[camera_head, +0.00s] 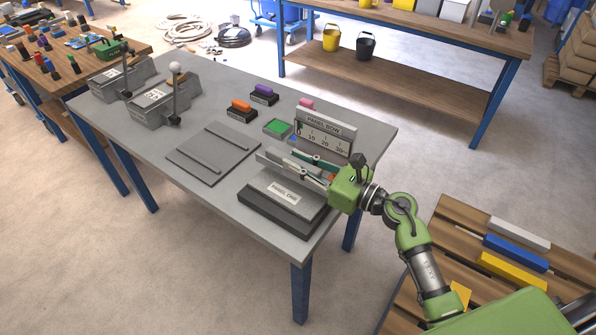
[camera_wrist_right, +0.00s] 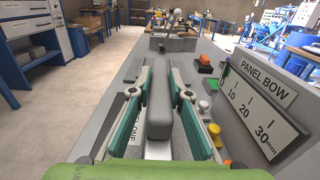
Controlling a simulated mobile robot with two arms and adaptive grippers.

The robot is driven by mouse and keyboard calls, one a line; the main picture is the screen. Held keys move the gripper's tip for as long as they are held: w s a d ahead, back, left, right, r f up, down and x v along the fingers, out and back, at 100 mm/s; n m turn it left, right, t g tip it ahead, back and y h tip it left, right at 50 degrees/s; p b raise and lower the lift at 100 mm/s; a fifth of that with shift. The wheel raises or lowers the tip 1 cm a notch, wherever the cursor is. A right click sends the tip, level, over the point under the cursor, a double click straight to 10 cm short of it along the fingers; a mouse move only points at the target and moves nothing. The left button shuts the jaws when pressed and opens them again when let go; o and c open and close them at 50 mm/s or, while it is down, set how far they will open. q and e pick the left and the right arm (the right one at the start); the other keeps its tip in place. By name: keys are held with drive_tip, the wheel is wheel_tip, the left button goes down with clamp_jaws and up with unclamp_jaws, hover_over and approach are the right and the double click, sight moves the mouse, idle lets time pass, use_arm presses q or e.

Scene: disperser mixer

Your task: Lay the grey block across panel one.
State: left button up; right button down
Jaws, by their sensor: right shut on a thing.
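My right gripper (camera_head: 294,162) is shut on the grey block (camera_wrist_right: 159,105), a long bar lying lengthwise between the two teal-padded fingers (camera_wrist_right: 158,95). In the head view the block (camera_head: 268,160) juts out past the fingers to the left. Panel one (camera_head: 258,207), a grey-topped dark slab with a "PANEL ONE" label, lies flat near the table's front corner. The block appears above the panel's back part; the head view does not clearly show whether they touch. In the right wrist view, the fingers partly cover the label (camera_wrist_right: 131,110). My left gripper is not in view.
A "PANEL BOW" gauge plate (camera_head: 325,132) stands upright close behind the gripper. Orange (camera_head: 241,104), purple (camera_head: 264,91) and green (camera_head: 277,127) buttons stand behind a flat grey plate (camera_head: 213,153). Two lever devices (camera_head: 160,105) stand at the far left. A pallet with colored bars (camera_head: 514,252) lies right.

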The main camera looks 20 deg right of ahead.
drive_tip(key=shift+w+f, duration=0.1)
drive_tip(key=shift+f, duration=1.4)
drive_tip(key=shift+f+b, duration=0.1)
drive_tip(key=shift+b, duration=0.2)
drive_tip(key=c, duration=1.9)
unclamp_jaws()
drive_tip(key=shift+f, duration=0.15)
drive_tip(key=b+v, duration=0.3)
drive_tip(key=v, duration=0.9)
